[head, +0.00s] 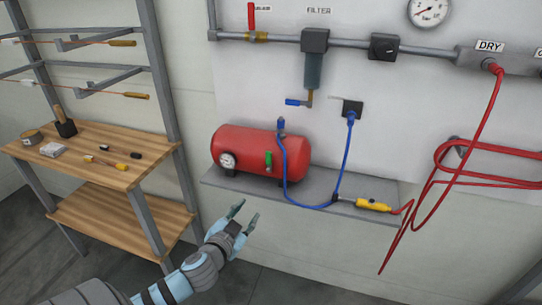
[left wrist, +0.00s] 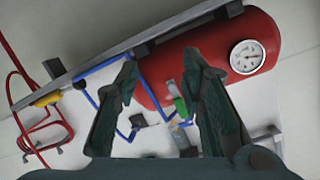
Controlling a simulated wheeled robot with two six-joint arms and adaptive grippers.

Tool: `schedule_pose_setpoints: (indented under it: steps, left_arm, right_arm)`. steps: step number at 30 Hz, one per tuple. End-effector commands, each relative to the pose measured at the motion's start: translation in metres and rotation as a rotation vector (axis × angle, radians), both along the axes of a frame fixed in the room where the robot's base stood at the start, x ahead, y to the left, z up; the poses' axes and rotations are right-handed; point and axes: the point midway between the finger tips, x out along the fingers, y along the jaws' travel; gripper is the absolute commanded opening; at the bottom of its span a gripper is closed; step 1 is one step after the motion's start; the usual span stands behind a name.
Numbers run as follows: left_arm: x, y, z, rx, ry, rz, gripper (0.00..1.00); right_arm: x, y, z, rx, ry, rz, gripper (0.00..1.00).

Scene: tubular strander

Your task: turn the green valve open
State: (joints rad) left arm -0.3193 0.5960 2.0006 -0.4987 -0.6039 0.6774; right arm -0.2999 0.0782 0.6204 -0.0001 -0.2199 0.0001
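The green valve (head: 268,160) is a small upright green lever on the front of the red tank (head: 246,146), which lies on a grey wall shelf. My left gripper (head: 245,215) is open and empty, below the shelf's front edge and apart from the valve. In the left wrist view, the green valve (left wrist: 180,107) shows between the two open fingers of my left gripper (left wrist: 165,90), farther off near the tank (left wrist: 190,65). My right gripper is in neither view.
The grey shelf (head: 365,211) carries a yellow tool (head: 373,205) on a red hose. A blue hose (head: 290,175) runs beside the valve. A wooden bench (head: 95,150) with small tools stands at the left. A filter (head: 314,70) hangs above the tank.

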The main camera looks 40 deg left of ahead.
Motion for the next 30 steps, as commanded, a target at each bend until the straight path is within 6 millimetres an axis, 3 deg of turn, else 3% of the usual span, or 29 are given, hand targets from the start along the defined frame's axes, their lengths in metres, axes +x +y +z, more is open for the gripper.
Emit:
schedule_pose_setpoints:
  steps: [1, 3, 4, 10, 21, 25, 30]
  left_arm:
    - [0.003, -0.015, 0.050, -0.043, -0.119, -0.006, 0.36]
    - [-0.003, -0.029, 0.106, -0.160, -0.279, 0.014, 0.36]
    - [-0.007, -0.031, 0.120, -0.217, -0.329, 0.033, 0.36]
    - [0.004, -0.015, 0.118, -0.340, -0.370, 0.096, 0.36]
    - [0.099, 0.017, 0.117, -0.343, -0.369, 0.095, 0.36]
    - [0.119, 0.024, 0.116, -0.341, -0.367, 0.093, 0.36]
    - [0.127, 0.026, 0.116, -0.341, -0.366, 0.091, 0.36]
  right_arm:
    - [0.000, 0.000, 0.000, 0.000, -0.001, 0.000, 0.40]
    - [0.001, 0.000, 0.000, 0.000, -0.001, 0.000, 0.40]
    - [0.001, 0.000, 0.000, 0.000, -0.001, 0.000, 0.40]
    - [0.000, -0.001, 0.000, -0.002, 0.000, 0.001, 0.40]
    - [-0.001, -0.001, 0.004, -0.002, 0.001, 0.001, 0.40]
    - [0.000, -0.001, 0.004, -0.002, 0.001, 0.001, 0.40]
    - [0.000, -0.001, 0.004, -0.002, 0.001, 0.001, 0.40]
